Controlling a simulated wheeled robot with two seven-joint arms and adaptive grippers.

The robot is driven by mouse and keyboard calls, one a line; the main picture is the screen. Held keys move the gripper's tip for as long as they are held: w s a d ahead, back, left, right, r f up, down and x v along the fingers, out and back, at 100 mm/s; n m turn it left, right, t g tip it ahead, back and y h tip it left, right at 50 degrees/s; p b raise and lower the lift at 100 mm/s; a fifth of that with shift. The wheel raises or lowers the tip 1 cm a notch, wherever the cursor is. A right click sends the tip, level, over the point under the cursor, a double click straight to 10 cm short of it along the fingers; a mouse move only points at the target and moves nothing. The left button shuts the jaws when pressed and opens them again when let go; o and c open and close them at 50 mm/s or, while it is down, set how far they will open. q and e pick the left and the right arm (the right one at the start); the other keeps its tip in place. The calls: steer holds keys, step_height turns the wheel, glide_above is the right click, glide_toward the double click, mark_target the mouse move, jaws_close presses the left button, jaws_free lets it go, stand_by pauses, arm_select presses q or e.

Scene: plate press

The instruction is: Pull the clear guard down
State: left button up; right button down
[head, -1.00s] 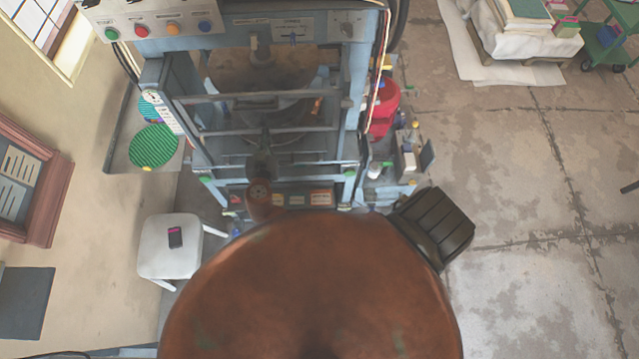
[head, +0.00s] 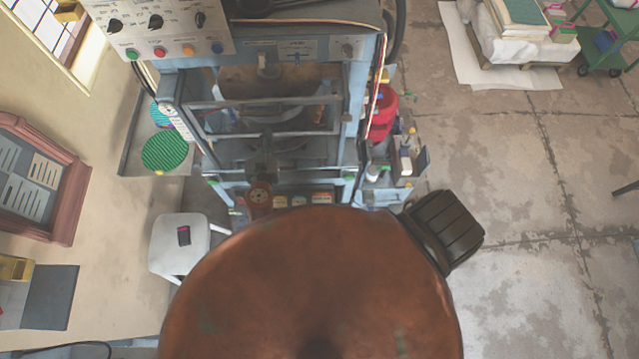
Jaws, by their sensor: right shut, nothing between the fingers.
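The clear guard (head: 267,132) is a see-through panel in a grey bar frame across the front opening of the blue-grey press (head: 352,150). The press interior shows through it. My right gripper (head: 263,150) is small and dark at the end of the arm in front of the press. It is shut and empty, by the lower part of the guard. I cannot tell whether it touches the frame. My own large copper-coloured arm part hides the lower middle of the view. My left gripper is out of view.
A control panel (head: 165,32) with knobs and coloured buttons overhangs the press at upper left. A white stool (head: 170,243) stands left of it, and a red container (head: 383,112) right. The floor (head: 520,200) at right is mostly clear.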

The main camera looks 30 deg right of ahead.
steer(key=v, duration=0.7)
step_height(320, 180, down, 30)
steer(key=s+d+n+g+y+b, duration=0.2)
steer(key=d+n+g+y+b, duration=0.15)
steer(key=n+b, duration=0.3)
steer(key=s+d+f+g+b, duration=0.1)
steer(key=s+d+f+b, duration=0.1)
steer(key=s+f, duration=0.3)
steer(key=s+d+f+n+g+y+b, duration=0.1)
steer(key=s+f, duration=0.3)
steer(key=f, duration=0.9)
steer(key=s+d+f+g+y+b, duration=0.1)
steer(key=s+d+f+g+b, duration=0.1)
steer(key=s+f, duration=0.3)
step_height(320, 180, down, 5)
steer(key=shift+s+d+r+n+g+b, duration=0.2)
steer(key=shift+s+d+n+g+b, duration=0.1)
steer(key=shift+s+n+g+b, duration=0.15)
steer(key=shift+y, duration=0.25)
